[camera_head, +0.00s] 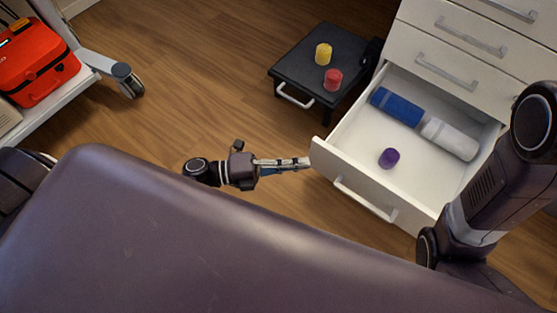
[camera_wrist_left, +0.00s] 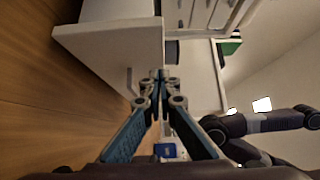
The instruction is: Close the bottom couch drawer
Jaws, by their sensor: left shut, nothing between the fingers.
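The bottom drawer (camera_head: 328,155) of a white cabinet stands pulled well out, with a silver bar handle (camera_head: 365,200) on its front. Inside it lie a blue roll (camera_head: 397,106), a white roll (camera_head: 450,139) and a purple cup-like item (camera_head: 389,158). My left gripper (camera_head: 303,162) is at the drawer's front left corner, its fingers pointing at it; I cannot tell whether they touch. In the left wrist view its fingertips (camera_wrist_left: 158,75) are together and empty, with white panels close ahead. My right arm comes in at the right; its gripper is hidden behind the couch.
The brown padded couch (camera_head: 190,245) fills the foreground. A black step stool (camera_head: 303,74) holds a yellow cup (camera_head: 323,54) and a red cup (camera_head: 333,79), left of the drawer. A white wheeled cart (camera_head: 62,95) with a red case (camera_head: 38,65) stands far left. Wooden floor between is clear.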

